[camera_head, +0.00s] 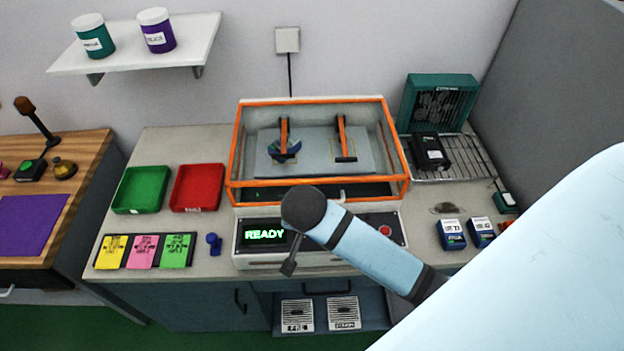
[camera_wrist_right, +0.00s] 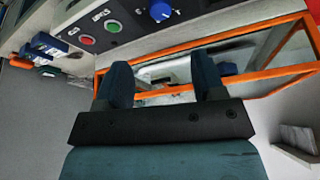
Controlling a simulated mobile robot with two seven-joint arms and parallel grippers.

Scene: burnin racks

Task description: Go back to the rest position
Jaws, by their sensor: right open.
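My right arm comes in from the lower right of the head view and reaches over the front of the orange-framed test chamber (camera_head: 320,185). Beyond the fingers are the orange frame (camera_wrist_right: 270,72) and the clear lid. The control panel (camera_wrist_right: 105,28) with red and green buttons and a blue knob is at the top. My left gripper is in neither view.
The chamber's display (camera_head: 264,234) reads READY. A green tray (camera_head: 142,190) and a red tray (camera_head: 197,188) lie to the left. A black unit (camera_head: 430,152) stands on a wire rack (camera_head: 465,160) before a teal fan (camera_head: 438,103). Two blue units (camera_head: 452,234) lie at the right.

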